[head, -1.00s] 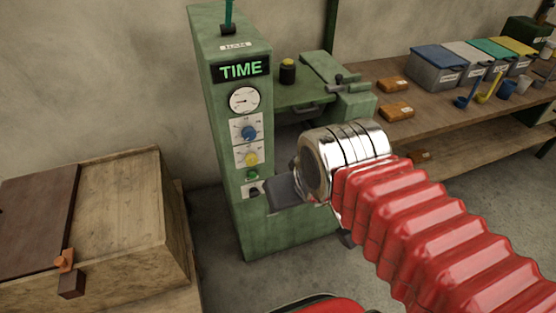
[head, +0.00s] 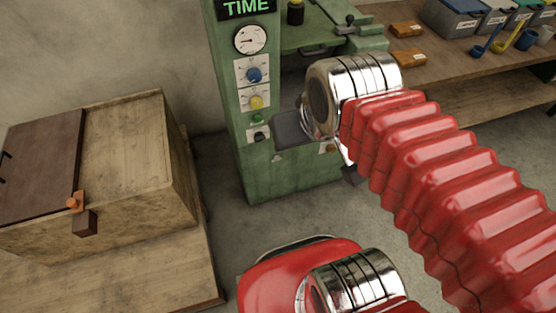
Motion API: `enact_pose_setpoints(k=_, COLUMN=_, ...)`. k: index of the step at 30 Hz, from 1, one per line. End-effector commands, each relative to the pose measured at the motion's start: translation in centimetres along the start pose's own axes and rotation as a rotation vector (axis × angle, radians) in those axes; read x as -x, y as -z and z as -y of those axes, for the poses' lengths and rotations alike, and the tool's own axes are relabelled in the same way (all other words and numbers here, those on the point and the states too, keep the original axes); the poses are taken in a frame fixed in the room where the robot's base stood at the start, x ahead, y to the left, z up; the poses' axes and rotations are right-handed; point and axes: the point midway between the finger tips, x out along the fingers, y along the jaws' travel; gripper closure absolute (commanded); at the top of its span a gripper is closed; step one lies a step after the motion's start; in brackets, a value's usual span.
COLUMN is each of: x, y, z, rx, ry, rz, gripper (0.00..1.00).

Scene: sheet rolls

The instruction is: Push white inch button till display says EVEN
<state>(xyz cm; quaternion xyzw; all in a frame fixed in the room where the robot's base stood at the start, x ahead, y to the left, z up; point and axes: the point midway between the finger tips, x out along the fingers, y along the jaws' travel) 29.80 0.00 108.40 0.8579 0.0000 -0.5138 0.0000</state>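The green machine (head: 290,180) stands upright, its display (head: 246,7) cut by the top edge and reading TIME in green. Below it are a round gauge (head: 250,39), a blue knob (head: 254,75), a yellow knob (head: 256,102), a green button (head: 257,119) and a black button (head: 260,136) on a white plate. A small pale spot (head: 278,157) shows lower down; I cannot tell whether it is the white inch button. My gripper (head: 290,130) shows as a dark grey finger right of the black button, seemingly near the panel. Contact and finger opening cannot be made out.
A wooden box (head: 130,150) with a brown lid and orange latch stands left on a wooden platform. A workbench (head: 450,70) with bins, scoops and brown blocks is at upper right. Bare floor lies between box and machine.

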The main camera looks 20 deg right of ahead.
Motion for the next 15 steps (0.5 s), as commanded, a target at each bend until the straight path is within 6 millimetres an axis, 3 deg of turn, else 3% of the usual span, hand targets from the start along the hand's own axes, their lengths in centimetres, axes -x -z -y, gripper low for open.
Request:
enact_pose_setpoints(k=11, x=0.0, y=0.0, z=0.0, rx=0.0, ry=0.0, rz=0.0, gripper=1.0)
enact_pose_setpoints(k=15, x=0.0, y=0.0, z=0.0, rx=0.0, ry=0.0, rz=0.0, gripper=1.0)
